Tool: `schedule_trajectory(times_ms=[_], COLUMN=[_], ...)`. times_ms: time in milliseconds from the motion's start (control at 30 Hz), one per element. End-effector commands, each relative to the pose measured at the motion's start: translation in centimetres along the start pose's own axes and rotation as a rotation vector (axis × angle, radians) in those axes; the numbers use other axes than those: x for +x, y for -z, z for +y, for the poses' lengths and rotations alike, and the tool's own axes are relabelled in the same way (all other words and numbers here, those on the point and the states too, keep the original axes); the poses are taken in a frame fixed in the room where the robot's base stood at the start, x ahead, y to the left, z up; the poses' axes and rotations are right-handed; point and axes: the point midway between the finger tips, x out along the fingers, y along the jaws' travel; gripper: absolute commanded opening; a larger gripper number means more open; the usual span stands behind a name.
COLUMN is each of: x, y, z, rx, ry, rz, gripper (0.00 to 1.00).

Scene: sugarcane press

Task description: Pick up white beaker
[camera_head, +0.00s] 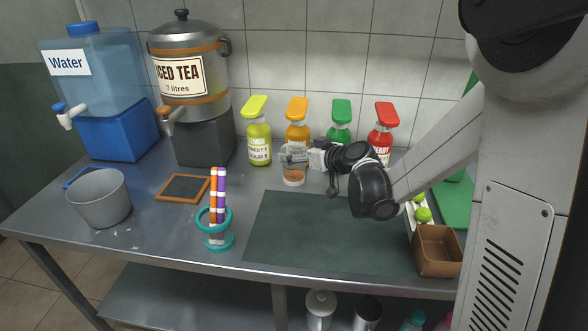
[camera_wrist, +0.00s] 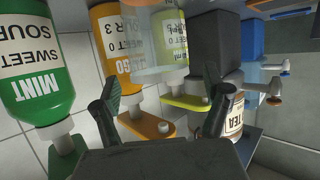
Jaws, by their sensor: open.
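A clear, whitish beaker (camera_head: 293,179) stands on the steel counter in front of the orange-capped bottle. An orange-brown tint shows in its lower part in the head view. In the wrist view the beaker (camera_wrist: 155,62) is a pale translucent shape at the top, beyond the fingers. My gripper (camera_head: 291,155) is at the beaker's upper part in the head view and hides some of it. In the wrist view my gripper (camera_wrist: 166,92) has its two fingers wide apart with nothing held between them. I cannot tell whether a finger touches the beaker.
Behind stand a yellow bottle (camera_head: 258,142), an orange bottle (camera_head: 297,134), a green bottle (camera_head: 340,135) and a red bottle (camera_head: 380,147). A teal tube rack (camera_head: 219,243) stands front left. A dark mat (camera_head: 320,235) lies bare; a brown box (camera_head: 437,262) is at right.

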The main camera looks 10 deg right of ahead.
Motion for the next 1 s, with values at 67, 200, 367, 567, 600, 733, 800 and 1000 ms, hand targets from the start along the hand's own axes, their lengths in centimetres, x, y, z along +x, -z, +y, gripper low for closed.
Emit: schedule_trajectory(times_ms=[67,200,367,567,600,733,800,1000], x=[1.3,2.8,2.9,2.9,2.9,2.9,2.9,2.9], y=[-0.1,0.0,0.1,0.1,0.1,0.1,0.1,0.1], z=[0.1,0.1,0.1,0.1,0.1,0.1,0.1,0.1], rx=[-0.002,-0.001,-0.001,-0.001,-0.001,-0.001,-0.001,-0.001], ry=[0.000,0.000,-0.001,-0.001,-0.001,-0.002,-0.002,-0.002], rz=[0.000,0.001,0.001,0.001,0.001,0.001,0.001,0.001], gripper=[0.80,0.80,0.80,0.63,0.57,0.40,0.31,0.07])
